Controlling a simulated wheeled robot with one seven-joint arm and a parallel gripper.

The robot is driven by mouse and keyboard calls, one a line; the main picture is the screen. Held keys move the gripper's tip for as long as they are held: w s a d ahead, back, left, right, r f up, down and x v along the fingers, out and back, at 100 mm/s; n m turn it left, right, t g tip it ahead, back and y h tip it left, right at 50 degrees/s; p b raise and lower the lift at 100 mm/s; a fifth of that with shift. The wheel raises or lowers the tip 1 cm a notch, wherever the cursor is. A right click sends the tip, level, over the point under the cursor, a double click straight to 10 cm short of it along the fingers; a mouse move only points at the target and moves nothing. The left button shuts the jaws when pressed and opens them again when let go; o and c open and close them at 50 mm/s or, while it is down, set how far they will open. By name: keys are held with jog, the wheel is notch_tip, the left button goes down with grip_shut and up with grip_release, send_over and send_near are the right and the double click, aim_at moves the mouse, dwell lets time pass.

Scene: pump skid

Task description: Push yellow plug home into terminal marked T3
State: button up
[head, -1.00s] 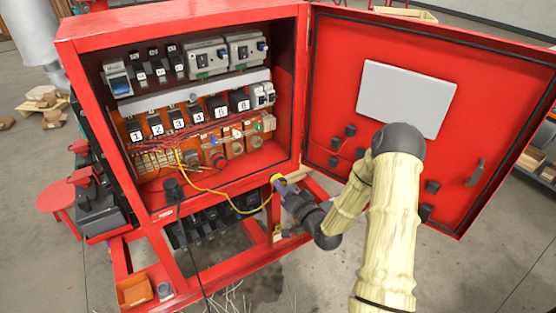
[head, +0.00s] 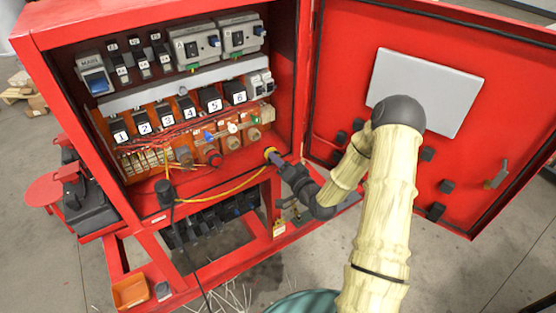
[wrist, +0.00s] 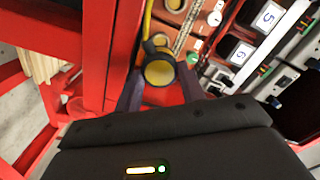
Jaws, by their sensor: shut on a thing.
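My gripper (head: 275,158) is shut on the yellow plug (wrist: 160,72), at the lower right front edge of the open red cabinet. In the wrist view the plug's round yellow face sits between the two dark fingers (wrist: 170,95). The terminal strip (head: 150,160) lies low on the orange back panel, left of my gripper and apart from the plug. I cannot read a T3 mark in either view.
Numbered black breakers (head: 190,112) and round fittings (head: 213,158) sit on the back panel. A black plug with a cable (head: 165,190) stands at the lower lip. The open red door (head: 340,80) bounds the right side. The cabinet interior before the panel is partly free.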

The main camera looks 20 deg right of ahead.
jog(key=shift+x, duration=1)
jog(key=shift+w, duration=0.65)
jog(key=shift+p+x, duration=0.35)
jog(key=shift+x, duration=0.55)
jog(key=shift+w+a, duration=0.15)
jog(key=shift+a, duration=0.2)
jog(key=shift+d+r, duration=0.1)
jog(key=shift+d, duration=0.15)
jog(key=shift+b, duration=0.45)
jog(key=shift+b+x, duration=0.6)
jog(key=shift+x, duration=1.2)
